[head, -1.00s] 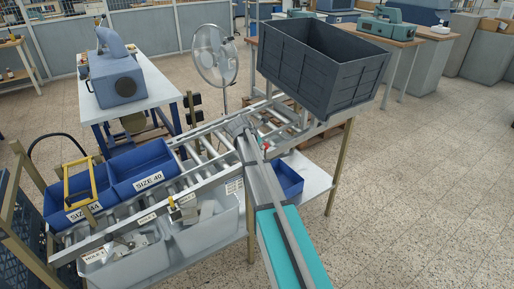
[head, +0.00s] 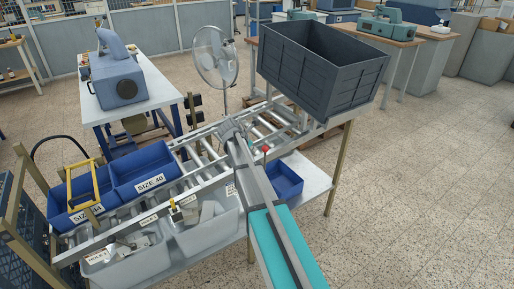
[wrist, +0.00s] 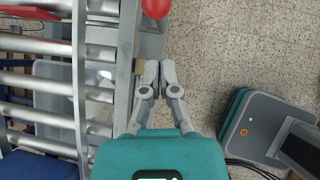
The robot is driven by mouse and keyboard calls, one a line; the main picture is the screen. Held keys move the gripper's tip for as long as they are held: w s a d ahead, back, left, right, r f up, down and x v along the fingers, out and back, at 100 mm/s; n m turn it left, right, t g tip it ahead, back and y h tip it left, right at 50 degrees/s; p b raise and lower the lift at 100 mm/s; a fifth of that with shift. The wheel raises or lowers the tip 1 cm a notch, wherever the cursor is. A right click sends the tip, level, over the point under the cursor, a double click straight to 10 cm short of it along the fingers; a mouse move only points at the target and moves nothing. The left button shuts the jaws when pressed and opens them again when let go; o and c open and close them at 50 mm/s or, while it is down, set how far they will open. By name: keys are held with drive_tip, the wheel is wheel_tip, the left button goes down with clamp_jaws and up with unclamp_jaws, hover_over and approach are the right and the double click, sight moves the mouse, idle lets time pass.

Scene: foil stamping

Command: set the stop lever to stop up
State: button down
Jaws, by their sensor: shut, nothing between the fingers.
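The stop lever's red knob (head: 266,149) shows beside my arm at the near edge of the roller conveyor. In the wrist view the round red knob (wrist: 155,7) is at the top edge, partly cut off. My gripper (wrist: 152,66) is shut and empty, its fingertips together. It points toward the knob, with a visible gap between them. The fingers appear over the conveyor's side rail. The lever's stem is not visible, so I cannot tell its setting. In the head view my arm hides the fingers.
The roller conveyor (head: 190,150) carries blue bins labelled SIZE 44 and SIZE 40 (head: 146,174). A large dark crate (head: 318,75) stands at its far end. Grey bins (head: 205,232) hang at the front. A small blue bin (head: 285,180) sits below. The floor at right is clear.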

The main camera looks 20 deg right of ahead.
drive_tip(key=p+v, duration=0.6)
drive_tip(key=v, duration=0.2)
drive_tip(key=shift+d+r, duration=0.2)
drive_tip(key=shift+r, duration=0.05)
idle(0.4)
drive_tip(key=s+a+f+m+g+y, duration=0.1)
drive_tip(key=s+a+f+m+y, duration=0.1)
drive_tip(key=s+a+m, duration=0.4)
drive_tip(key=s+a+f+m+g+y, duration=0.2)
drive_tip(key=s+a+m+y, duration=0.3)
drive_tip(key=s+m, duration=1.1)
drive_tip(key=shift+s+a, duration=1.05)
drive_tip(key=shift+s, duration=1.65)
drive_tip(key=shift+s, duration=0.1)
